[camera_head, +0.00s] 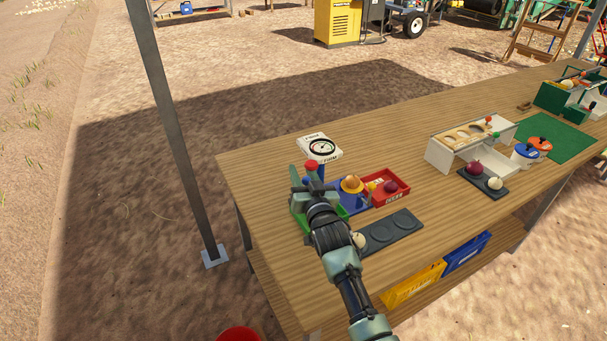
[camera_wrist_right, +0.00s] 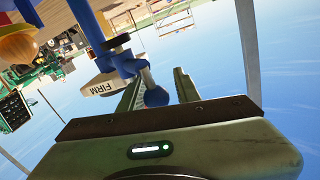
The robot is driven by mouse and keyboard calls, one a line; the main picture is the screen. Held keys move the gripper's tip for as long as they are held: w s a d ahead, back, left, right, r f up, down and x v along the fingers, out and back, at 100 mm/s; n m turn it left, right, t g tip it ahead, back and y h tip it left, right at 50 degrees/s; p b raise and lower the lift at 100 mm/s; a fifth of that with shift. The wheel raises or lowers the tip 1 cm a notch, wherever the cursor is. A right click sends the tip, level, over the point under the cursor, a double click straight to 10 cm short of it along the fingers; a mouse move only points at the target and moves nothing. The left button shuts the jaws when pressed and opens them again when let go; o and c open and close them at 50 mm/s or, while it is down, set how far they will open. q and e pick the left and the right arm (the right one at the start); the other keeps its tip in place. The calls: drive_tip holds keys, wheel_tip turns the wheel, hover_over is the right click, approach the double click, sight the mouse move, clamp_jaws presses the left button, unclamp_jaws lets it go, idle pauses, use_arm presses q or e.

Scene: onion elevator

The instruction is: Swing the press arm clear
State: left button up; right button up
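The blue press stands near the table's left end, with a red knob (camera_head: 311,165) above it and an orange-yellow onion (camera_head: 352,184) on its blue base. My left gripper is not in view.
A FIRM dial gauge (camera_head: 321,148) stands behind the press. A red tray (camera_head: 404,184) with onions is to its right, a green tray (camera_head: 341,211) under my gripper. A dark plate (camera_head: 398,229) with round hollows lies in front. The tabletop farther right holds a white stand (camera_head: 440,155).

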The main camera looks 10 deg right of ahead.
sight(306, 184)
drive_tip(key=shift+o, duration=0.4)
drive_tip(key=shift+w+a, duration=0.1)
drive_tip(key=shift+w, duration=0.1)
drive_tip(key=shift+s, duration=0.1)
drive_tip(key=s+b, duration=0.1)
drive_tip(key=s, duration=0.6)
drive_tip(key=shift+s, duration=0.35)
